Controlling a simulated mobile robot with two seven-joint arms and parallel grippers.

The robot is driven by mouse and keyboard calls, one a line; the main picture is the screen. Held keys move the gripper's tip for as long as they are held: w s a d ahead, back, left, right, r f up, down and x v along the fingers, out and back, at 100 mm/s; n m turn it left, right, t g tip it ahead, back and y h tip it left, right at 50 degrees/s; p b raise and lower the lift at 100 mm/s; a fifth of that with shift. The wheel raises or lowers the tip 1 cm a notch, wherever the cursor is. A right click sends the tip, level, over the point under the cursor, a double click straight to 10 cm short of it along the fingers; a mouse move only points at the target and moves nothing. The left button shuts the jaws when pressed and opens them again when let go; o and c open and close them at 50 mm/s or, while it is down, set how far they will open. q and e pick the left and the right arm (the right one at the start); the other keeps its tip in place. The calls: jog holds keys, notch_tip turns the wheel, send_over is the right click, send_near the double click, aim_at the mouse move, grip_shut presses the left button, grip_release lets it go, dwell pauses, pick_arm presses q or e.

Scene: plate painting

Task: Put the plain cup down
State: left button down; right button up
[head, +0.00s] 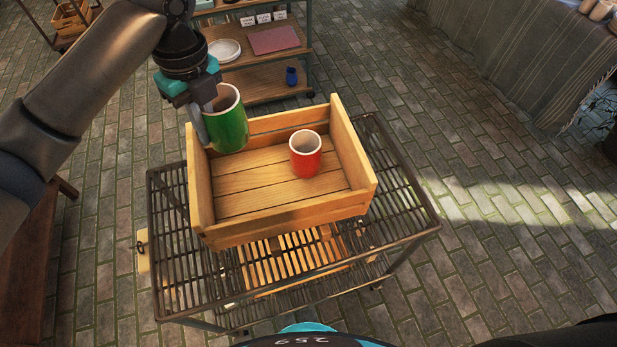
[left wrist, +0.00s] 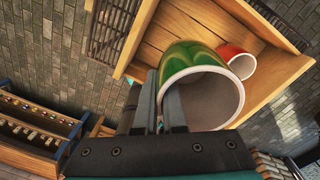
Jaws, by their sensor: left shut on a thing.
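My left gripper (head: 203,122) is shut on the wall of a green cup (head: 229,128) with a pale inside. It holds the cup nearly upright at the back left corner of the wooden crate (head: 358,165). I cannot tell whether the cup's base touches the crate floor. A smaller red cup (head: 306,163), pale inside, stands upright in the crate to the right, apart from the green cup. In the left wrist view the gripper (left wrist: 160,105) has its fingers at the rim of the green cup (left wrist: 190,58), and the red cup (left wrist: 233,52) is partly hidden behind it. My right gripper is not seen.
The crate stands on a dark slatted metal cart (head: 400,205). Its floor is bare in front of and between the cups. Behind is a shelf (head: 262,80) with a white plate (head: 224,49), a pink mat (head: 274,39) and a blue jar (head: 291,76). A cloth-covered table (head: 520,55) stands far right.

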aim_at(213, 144)
pick_arm(q)
jog(key=shift+w+d+r, duration=0.15)
jog(key=shift+w+d, duration=0.05)
jog(key=shift+w, duration=0.05)
jog(key=f, duration=0.5)
jog(key=shift+s+a, duration=0.15)
jog(key=shift+a, duration=0.05)
jog(key=shift+f+b, duration=0.55)
jog(key=shift+f, duration=7)
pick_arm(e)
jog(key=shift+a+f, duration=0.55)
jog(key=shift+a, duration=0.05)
pick_arm(q)
jog(key=shift+f, duration=0.1)
jog(key=c, duration=1.4)
grip_release()
jog(key=o, duration=0.4)
